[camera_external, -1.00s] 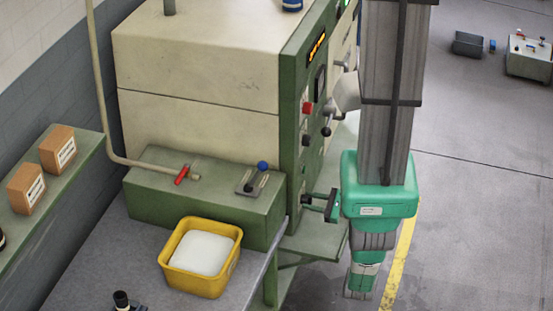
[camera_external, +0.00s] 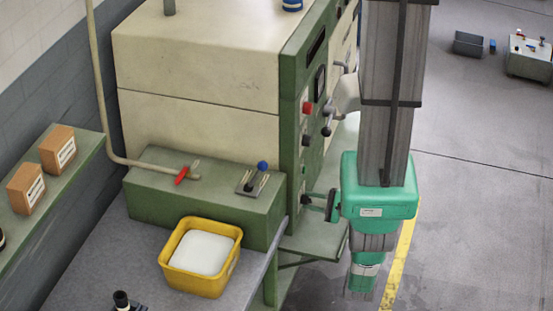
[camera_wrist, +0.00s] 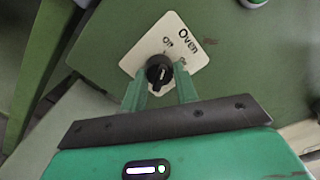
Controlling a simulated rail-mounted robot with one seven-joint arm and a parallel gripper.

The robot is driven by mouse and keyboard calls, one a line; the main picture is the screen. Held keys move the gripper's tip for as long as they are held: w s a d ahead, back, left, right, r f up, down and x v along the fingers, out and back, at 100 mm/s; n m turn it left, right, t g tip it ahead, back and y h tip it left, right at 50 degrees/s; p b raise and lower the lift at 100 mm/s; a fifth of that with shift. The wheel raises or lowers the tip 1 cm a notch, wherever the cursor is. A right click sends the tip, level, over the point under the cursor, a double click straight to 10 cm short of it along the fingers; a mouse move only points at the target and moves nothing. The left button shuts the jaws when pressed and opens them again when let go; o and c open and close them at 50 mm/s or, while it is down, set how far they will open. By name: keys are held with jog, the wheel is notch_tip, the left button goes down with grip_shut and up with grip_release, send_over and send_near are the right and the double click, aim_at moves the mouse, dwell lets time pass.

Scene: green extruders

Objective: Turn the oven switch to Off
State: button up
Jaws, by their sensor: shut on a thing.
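The oven switch is a round black knob (camera_wrist: 159,70) on a white label plate (camera_wrist: 190,46) in the wrist view. The plate reads "Oven" and "On"; a second mark beside the knob is partly hidden. The knob has a white pointer line, whose exact direction is hard to tell. My gripper (camera_wrist: 161,86) has its two green fingers on either side of the knob, shut on it. In the external view my gripper (camera_external: 319,203) reaches left to the low part of the green panel (camera_external: 294,140), where the switch (camera_external: 306,199) is partly hidden.
The oven display (camera_external: 316,44) is dark. A red button (camera_external: 307,108) and black knobs sit on the panel above my gripper. A yellow tub (camera_external: 222,281) of white material stands on the grey bench (camera_external: 110,255).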

dwell(0.4)
jog(key=o, duration=1)
jog(key=shift+c, duration=0.2)
jog(key=p+v, duration=0.2)
jog(key=v, duration=0.6)
jog(key=shift+a, duration=0.1)
